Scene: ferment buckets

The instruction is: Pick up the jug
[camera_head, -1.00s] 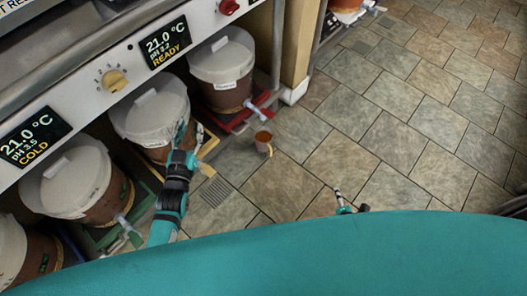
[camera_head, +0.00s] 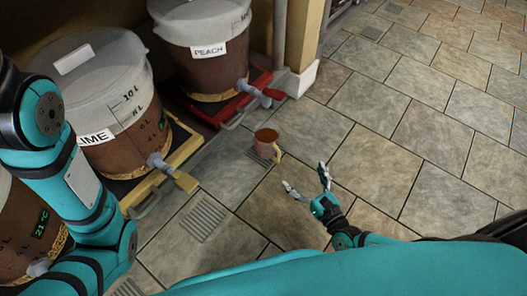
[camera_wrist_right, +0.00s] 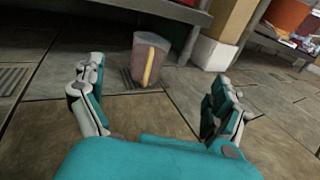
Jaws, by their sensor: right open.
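The jug (camera_head: 265,145) is a small reddish-brown vessel with a tan handle. It stands upright on the tiled floor in front of the buckets. In the right wrist view the jug (camera_wrist_right: 147,58) is ahead, between the two fingers, with its handle facing me. My right gripper (camera_head: 307,182) is open and empty, a short way to the lower right of the jug and apart from it. It also shows in the right wrist view (camera_wrist_right: 155,105). My left arm comes in at the left in the head view; its gripper is out of the frame.
A bucket labelled PEACH (camera_head: 200,45) stands on a red tray (camera_head: 237,112) behind the jug. A bucket labelled LIME (camera_head: 108,100) stands on a yellow tray (camera_head: 160,170). Floor grates (camera_head: 203,217) lie nearby. The tiled floor to the right is clear.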

